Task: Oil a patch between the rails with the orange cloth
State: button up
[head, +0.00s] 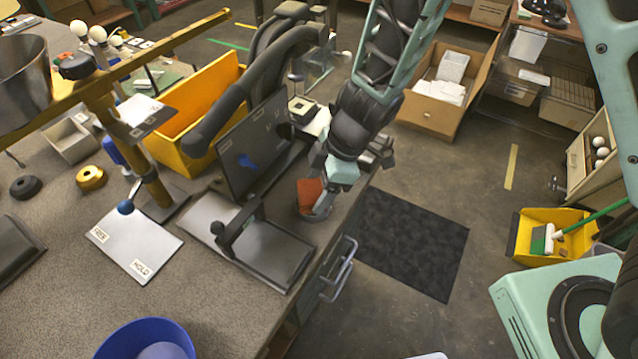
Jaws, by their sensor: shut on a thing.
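The orange cloth (309,193) is a small folded piece at the right edge of the workbench, just above a small round grey dish (318,213). My gripper (325,187) reaches down from above and is shut on the cloth; its fingers are mostly hidden. I cannot tell whether the cloth touches the dish. To the left lies a flat grey metal plate with dark raised edges (268,243), which look like the rails. A dark lever arm (240,226) stands over it, with a dark upright panel (254,146) behind.
A white board marked FREE and HOLD (134,246) lies left of the plate. A brass post (155,190), a yellow bin (198,108) and a blue bowl (147,341) crowd the bench. A metal handle (341,270) juts from the bench front. A black mat (412,243) lies on the floor.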

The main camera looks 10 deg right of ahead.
aim_at(319, 190)
jog(key=shift+f, duration=0.45)
jog(key=shift+f, duration=0.1)
dwell(2.1)
jog(key=shift+p, duration=0.3)
notch_tip(319, 190, up, 7)
jog(key=p, duration=0.8)
jog(key=shift+p, duration=0.35)
dwell(0.4)
jog(key=w+d+m+t+h+b, duration=0.1)
jog(key=w+d+m, duration=0.3)
jog(key=d+m, duration=0.5)
jog(key=w+d+m+t+h+b, duration=0.1)
jog(key=w+d+m+t+h, duration=0.2)
jog(key=d+m, duration=0.6)
jog(key=w+d, duration=0.1)
jog(key=d, duration=0.8)
jog(key=shift+f+t+h, duration=0.3)
jog(key=shift+f, duration=0.1)
